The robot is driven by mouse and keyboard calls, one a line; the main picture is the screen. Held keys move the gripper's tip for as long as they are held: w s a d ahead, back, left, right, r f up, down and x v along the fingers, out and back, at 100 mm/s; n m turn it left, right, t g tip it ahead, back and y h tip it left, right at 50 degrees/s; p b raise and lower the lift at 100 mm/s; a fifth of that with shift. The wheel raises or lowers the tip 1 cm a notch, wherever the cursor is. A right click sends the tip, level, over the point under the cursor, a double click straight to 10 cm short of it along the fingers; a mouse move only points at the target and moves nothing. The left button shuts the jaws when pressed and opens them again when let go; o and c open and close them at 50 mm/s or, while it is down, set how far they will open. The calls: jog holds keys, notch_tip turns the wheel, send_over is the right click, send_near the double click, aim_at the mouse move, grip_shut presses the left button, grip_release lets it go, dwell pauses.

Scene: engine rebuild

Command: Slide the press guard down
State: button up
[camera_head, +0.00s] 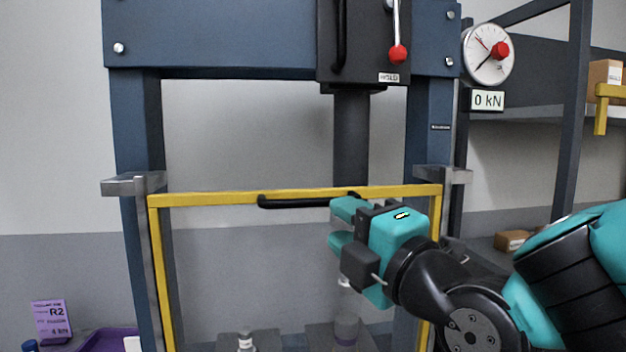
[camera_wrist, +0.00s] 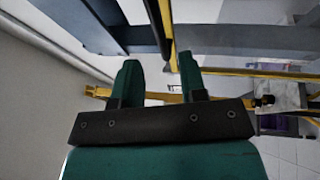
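The press guard (camera_head: 205,199) is a yellow frame, seemingly around a clear panel, across the front of the blue press. Its top bar is level, about mid-height of the opening, and its lower edge is out of view. A black handle (camera_head: 295,203) runs along the top bar. My teal gripper (camera_head: 335,225) is at the handle's right end and covers part of the bar there. In the wrist view, my gripper's two fingers (camera_wrist: 159,75) are apart. A dark bar beside a yellow one (camera_wrist: 167,25) lies ahead, between the fingertips' lines; contact cannot be told.
A red-knobbed lever (camera_head: 398,53) hangs above the guard. A dial gauge (camera_head: 488,54) with a "0 kN" sign is at upper right. Grey brackets (camera_head: 132,186) flank the guard. Behind the guard, the ram column (camera_head: 351,140) and a small bottle-like part (camera_head: 246,343) show.

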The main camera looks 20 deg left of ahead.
aim_at(316, 205)
jog(key=p+x, duration=0.3)
jog(key=x, duration=0.4)
jog(key=shift+w+a, duration=0.15)
jog(key=shift+a, duration=0.15)
grip_shut()
